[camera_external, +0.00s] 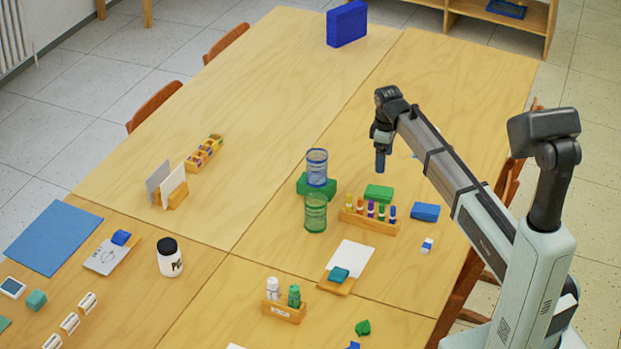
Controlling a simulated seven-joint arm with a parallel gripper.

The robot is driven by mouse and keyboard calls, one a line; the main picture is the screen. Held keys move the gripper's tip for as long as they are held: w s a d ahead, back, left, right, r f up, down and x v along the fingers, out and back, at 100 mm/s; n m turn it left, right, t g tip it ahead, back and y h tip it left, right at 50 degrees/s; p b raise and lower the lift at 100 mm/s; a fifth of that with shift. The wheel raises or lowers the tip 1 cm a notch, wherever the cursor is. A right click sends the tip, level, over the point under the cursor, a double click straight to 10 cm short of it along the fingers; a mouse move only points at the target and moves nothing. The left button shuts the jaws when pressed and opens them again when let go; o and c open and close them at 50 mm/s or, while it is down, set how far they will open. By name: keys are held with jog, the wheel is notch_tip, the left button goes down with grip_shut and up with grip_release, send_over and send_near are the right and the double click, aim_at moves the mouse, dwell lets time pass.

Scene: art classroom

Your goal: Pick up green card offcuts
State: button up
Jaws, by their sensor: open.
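A small, irregular dark green piece (362,327), which looks like a card offcut, lies on the table near the front edge of the picture. My gripper (380,168) points down above the table, behind the marker rack and well away from the green piece. Its fingers are seen almost edge-on, and nothing shows between them. A flat green block (378,193) lies on the table in front of and below my gripper. Whether other green offcuts lie behind my arm is hidden.
A bottle holder (284,311) and a white card on a wooden stand (350,259) are near the green piece. The back left table is mostly clear.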

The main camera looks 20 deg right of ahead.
send_over(379, 192)
jog(key=f, duration=0.4)
jog(key=d+f, duration=0.1)
jog(key=f, duration=0.2)
jog(key=shift+a+f, duration=0.25)
jog(key=shift+f, duration=1.1)
jog(key=shift+a+f, duration=0.25)
jog(key=shift+f, duration=1.05)
jog(key=shift+c, duration=0.3)
jog(key=c, duration=1.1)
